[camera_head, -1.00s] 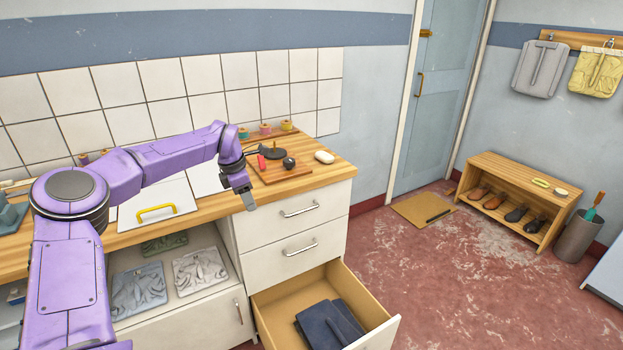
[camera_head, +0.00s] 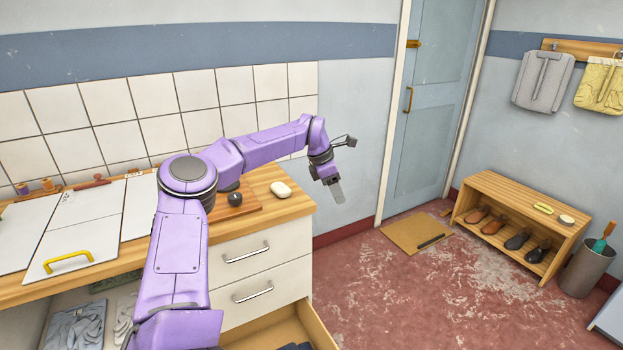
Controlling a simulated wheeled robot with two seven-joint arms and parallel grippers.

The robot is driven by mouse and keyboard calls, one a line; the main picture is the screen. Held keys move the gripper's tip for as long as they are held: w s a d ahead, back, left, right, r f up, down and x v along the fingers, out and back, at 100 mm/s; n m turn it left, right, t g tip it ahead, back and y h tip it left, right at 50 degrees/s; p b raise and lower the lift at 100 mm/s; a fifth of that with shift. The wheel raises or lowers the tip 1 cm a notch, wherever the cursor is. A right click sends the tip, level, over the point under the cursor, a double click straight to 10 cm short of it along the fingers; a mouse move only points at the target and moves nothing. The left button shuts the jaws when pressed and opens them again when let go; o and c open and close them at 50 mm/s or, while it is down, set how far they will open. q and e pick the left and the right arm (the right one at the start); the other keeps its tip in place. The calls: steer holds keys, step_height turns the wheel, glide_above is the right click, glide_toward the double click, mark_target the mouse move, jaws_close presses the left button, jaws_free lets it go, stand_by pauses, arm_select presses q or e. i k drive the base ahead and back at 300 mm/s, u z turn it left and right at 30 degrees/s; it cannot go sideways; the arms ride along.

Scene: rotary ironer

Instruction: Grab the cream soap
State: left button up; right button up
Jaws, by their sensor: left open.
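A cream, rounded soap bar (camera_head: 281,188) lies on the wooden counter near its right end, beside a wooden board. My left gripper (camera_head: 336,191) is open and empty. In the picture it hangs to the right of the soap, past the counter's end and apart from the soap. One grey finger shows clearly; the other is mostly hidden. My left arm crosses in front of the counter and covers part of the board. My right gripper is not in view.
A dark round knob-like object (camera_head: 235,199) stands on the wooden board (camera_head: 246,209). White panels with a yellow handle (camera_head: 68,262) lie on the counter at left. An open drawer (camera_head: 270,330) juts out below. A shoe bench (camera_head: 520,207) stands at right.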

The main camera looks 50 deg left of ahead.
mark_target(279, 189)
steer(key=u, duration=0.4)
steer(key=i, duration=0.85)
steer(key=u, duration=0.55)
